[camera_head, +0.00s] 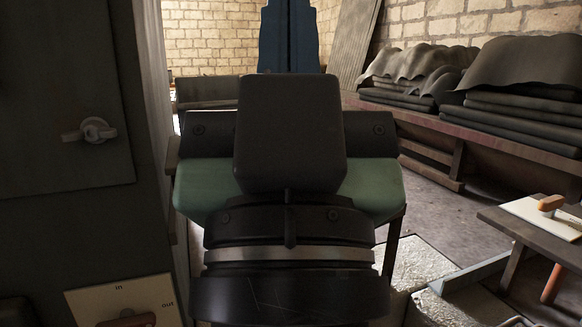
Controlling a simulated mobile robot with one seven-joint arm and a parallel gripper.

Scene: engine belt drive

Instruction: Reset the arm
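A large dark form fills the middle of the head view, with a rounded block on top and a black ringed cylinder with a pale band below. It looks like my own folded arm, seen from close by. No gripper fingers can be made out, so whether my gripper is open or shut does not show. The dark form hides much of what lies behind it.
A green rounded surface (374,189) shows on both sides of the dark form. A dark cabinet (62,215) with a knob (90,130) stands close on the left, above a panel marked "in" and "out" (121,298). A bench (445,127) with stacked dark sheets (520,95) and a low table (520,228) stand right. Floor between is partly clear.

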